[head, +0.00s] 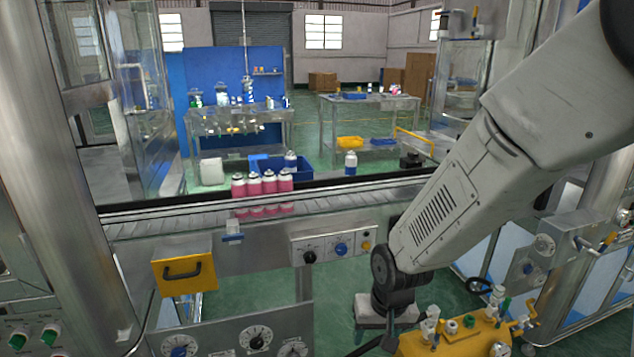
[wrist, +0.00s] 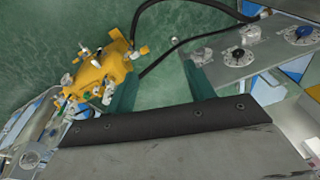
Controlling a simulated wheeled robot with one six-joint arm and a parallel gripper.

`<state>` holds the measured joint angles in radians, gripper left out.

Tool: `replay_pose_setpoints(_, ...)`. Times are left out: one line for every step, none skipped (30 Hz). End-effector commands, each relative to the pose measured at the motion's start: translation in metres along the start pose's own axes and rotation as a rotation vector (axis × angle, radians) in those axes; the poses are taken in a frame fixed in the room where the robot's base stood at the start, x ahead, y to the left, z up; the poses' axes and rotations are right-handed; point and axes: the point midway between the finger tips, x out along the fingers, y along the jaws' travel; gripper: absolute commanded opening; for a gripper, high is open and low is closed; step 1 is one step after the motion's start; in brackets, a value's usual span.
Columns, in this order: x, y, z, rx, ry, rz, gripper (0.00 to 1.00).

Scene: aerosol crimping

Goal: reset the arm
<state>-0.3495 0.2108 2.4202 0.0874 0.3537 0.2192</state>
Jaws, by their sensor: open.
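My arm (head: 475,185) reaches in from the upper right of the head view and slopes down to the lower middle. Its dark wrist joint (head: 393,285) is in front of the conveyor, beside a yellow machine unit with fittings (head: 455,335). In the wrist view my gripper (wrist: 160,90) shows two dark green fingers spread apart, with nothing between them but green floor. The yellow unit also shows to the left of the fingers in the wrist view (wrist: 98,72).
Several pink cans (head: 262,184) stand on the conveyor (head: 340,200), with a white-and-blue can (head: 351,162) farther right. A control panel with dials (head: 335,246) and a yellow drawer (head: 185,272) face the front. In the wrist view, a dial panel (wrist: 250,50) and a black hose (wrist: 195,38) lie near the fingers.

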Motion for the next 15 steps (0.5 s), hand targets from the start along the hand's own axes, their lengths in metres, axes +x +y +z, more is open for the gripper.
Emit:
replay_pose_setpoints(-0.025,0.011,0.01,-0.014,-0.034,0.009,0.54)
replay_pose_setpoints(-0.037,0.017,0.018,-0.026,-0.06,0.015,0.54)
replay_pose_setpoints(-0.053,0.025,0.029,-0.038,-0.094,0.023,0.54)
replay_pose_setpoints(-0.066,0.03,0.036,-0.049,-0.116,0.028,0.54)
replay_pose_setpoints(-0.078,0.036,0.044,-0.056,-0.137,0.033,0.54)
replay_pose_setpoints(-0.093,0.043,0.055,-0.065,-0.164,0.038,0.54)
replay_pose_setpoints(-0.105,0.049,0.064,-0.07,-0.183,0.042,0.54)
replay_pose_setpoints(-0.116,0.054,0.072,-0.076,-0.198,0.045,0.54)
replay_pose_setpoints(-0.131,0.061,0.082,-0.08,-0.216,0.05,0.54)
replay_pose_setpoints(-0.141,0.066,0.091,-0.083,-0.229,0.053,0.54)
replay_pose_setpoints(-0.152,0.071,0.099,-0.085,-0.24,0.055,0.54)
replay_pose_setpoints(-0.165,0.076,0.11,-0.084,-0.25,0.058,0.54)
replay_pose_setpoints(-0.175,0.081,0.117,-0.083,-0.255,0.06,0.54)
replay_pose_setpoints(-0.184,0.085,0.125,-0.08,-0.257,0.062,0.54)
replay_pose_setpoints(-0.195,0.09,0.135,-0.073,-0.256,0.065,0.54)
